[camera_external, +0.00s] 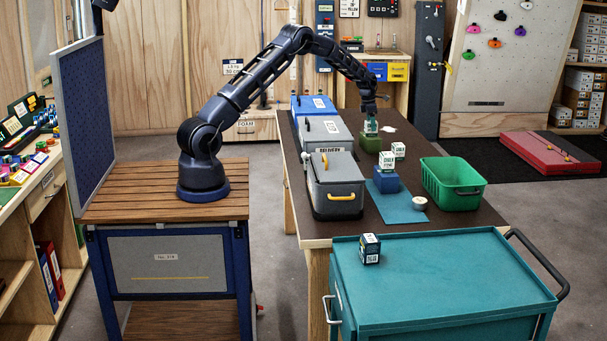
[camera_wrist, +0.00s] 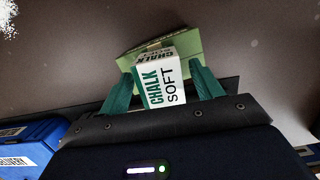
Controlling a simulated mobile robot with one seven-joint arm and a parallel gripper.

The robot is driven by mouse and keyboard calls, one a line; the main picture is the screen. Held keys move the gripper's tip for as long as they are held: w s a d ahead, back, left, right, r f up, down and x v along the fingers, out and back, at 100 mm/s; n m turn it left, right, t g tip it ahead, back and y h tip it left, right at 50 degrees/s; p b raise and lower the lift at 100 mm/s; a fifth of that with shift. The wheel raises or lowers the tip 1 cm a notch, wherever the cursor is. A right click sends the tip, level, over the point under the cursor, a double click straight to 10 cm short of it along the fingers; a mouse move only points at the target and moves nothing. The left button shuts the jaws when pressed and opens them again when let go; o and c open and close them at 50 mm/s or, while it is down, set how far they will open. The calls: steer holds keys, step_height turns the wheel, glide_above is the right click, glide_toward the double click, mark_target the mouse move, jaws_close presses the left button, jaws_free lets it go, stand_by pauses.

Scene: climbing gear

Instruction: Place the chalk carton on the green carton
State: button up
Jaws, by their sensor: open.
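The chalk carton (camera_wrist: 160,82), white with green and black lettering "CHALK SOFT", is between my gripper's two teal fingers in the wrist view. My gripper (camera_external: 371,119) is open around it, pointing down at the far part of the table. In the external view the chalk carton (camera_external: 371,127) appears to rest on the green carton (camera_external: 370,144). A light green surface (camera_wrist: 188,48) shows behind the chalk carton in the wrist view. The exact contact between the two is too small to tell.
Nearer on the table, white chalk cartons (camera_external: 387,161) stand by a blue block (camera_external: 385,183) on a teal mat (camera_external: 400,209). A tape roll (camera_external: 419,203) lies there. Lidded bins (camera_external: 335,183) line the left side; a green crate (camera_external: 453,184) stands right.

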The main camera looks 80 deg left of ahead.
mark_target(368, 121)
step_height(368, 121, up, 11)
steer(key=s, duration=0.2)
steer(key=s+d+r+m, duration=0.3)
steer(key=d+r+m, duration=0.1)
steer(key=d+r, duration=0.4)
steer(key=s+d+r+m, duration=0.2)
steer(key=d+r+m, duration=0.2)
steer(key=d+r, duration=0.4)
steer(key=s+d+r+m+t, duration=0.1)
steer(key=s+d+r+m, duration=0.2)
steer(key=s+d+m, duration=0.4)
steer(key=s+d+r+m, duration=0.2)
steer(key=s+d+r, duration=0.2)
steer(key=d, duration=0.6)
steer(key=s+d+r+m+t, duration=0.1)
steer(key=s+d+r+m, duration=0.1)
steer(key=s+d+m, duration=1.05)
steer(key=s+d+f+m, duration=0.2)
steer(key=s, duration=0.4)
steer(key=s+d+f+m, duration=0.2)
steer(key=s, duration=0.5)
steer(key=s+d+f+m, duration=0.2)
steer(key=s+f, duration=0.1)
steer(key=s, duration=0.4)
steer(key=shift+s+d+t, duration=0.15)
steer(key=shift+d+t, duration=0.1)
steer(key=shift+t, duration=0.15)
